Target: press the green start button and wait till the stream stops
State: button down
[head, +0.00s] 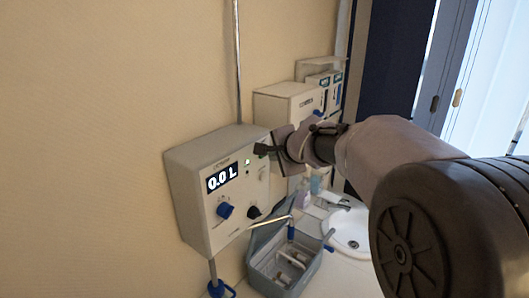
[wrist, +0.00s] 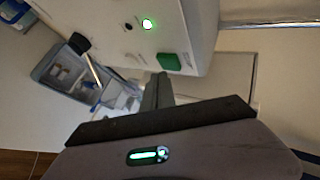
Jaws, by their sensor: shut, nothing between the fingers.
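The white wall dispenser (head: 205,175) has a display (head: 222,178) reading 0.0 L, a blue knob (head: 226,211) and a black knob (head: 253,212). In the wrist view its green button (wrist: 169,61) shows near the box's edge, beside a lit green-white lamp (wrist: 148,24). My gripper (head: 262,150) is shut and empty at the upper right of the dispenser's front. In the wrist view its fingertips (wrist: 158,79) are just below the green button; I cannot tell whether they touch it. The head view does not clearly show the button. No stream is visible at the spout (head: 272,221).
An open grey-blue case (head: 284,269) with items inside stands on the counter below the spout. A white sink (head: 349,232) is to its right. More white wall units (head: 290,103) are behind my gripper. A vertical pipe (head: 237,60) rises above the dispenser.

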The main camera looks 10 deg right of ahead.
jog(key=shift+w+a, duration=0.25)
jog(key=shift+w+a+p, duration=0.3)
jog(key=shift+p, duration=0.15)
dwell(0.6)
jog(key=shift+s+d, duration=0.1)
jog(key=shift+s+d+b, duration=0.5)
jog(key=shift+s+b, duration=0.05)
jog(key=shift+b, duration=0.2)
jog(key=shift+d+f, duration=0.1)
